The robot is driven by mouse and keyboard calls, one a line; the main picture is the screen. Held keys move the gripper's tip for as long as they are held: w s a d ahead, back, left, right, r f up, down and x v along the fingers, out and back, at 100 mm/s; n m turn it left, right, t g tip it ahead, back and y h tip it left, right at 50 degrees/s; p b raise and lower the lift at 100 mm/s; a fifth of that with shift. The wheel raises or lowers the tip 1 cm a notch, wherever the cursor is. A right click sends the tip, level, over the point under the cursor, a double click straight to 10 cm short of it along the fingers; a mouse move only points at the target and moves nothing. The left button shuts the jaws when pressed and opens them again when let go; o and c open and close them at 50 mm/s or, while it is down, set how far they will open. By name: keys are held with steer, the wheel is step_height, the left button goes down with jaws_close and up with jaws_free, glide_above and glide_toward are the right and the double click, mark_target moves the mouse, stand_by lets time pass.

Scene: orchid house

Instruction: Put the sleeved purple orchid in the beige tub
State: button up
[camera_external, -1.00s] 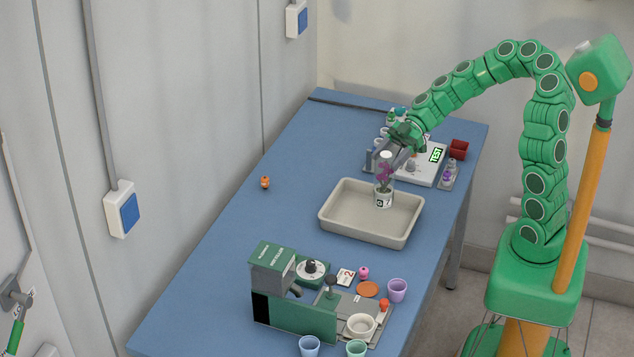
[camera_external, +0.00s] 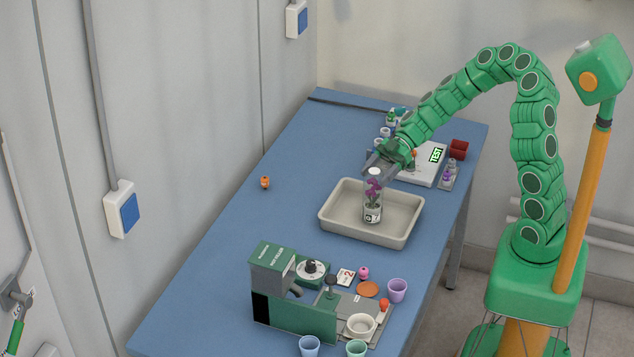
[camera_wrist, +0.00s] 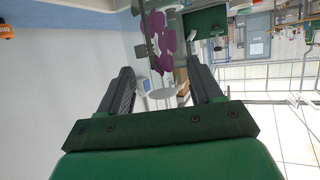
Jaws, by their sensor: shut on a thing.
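The sleeved purple orchid (camera_external: 373,198) is a clear sleeve with purple flowers and a pale, labelled pot at the bottom. It is upright and overlaps the inside of the beige tub (camera_external: 337,229) in the external view. I cannot tell whether its bottom touches the tub floor. My gripper (camera_external: 375,170) is shut on the top of the sleeve, reaching in from the upper right. In the wrist view the purple flowers (camera_wrist: 165,45) show beyond and between the fingers of my gripper (camera_wrist: 160,90). The clear sleeve is hard to make out there.
A green machine (camera_external: 300,310) with several cups and small items stands in front of the tub. A white device reading TEST (camera_external: 425,165) and a dark red pot (camera_external: 459,149) stand behind it. A small orange figure (camera_external: 265,183) sits at left. The blue table (camera_external: 225,250) is otherwise clear there.

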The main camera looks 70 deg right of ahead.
steer(key=shift+f, duration=0.1)
steer(key=o, duration=1.5)
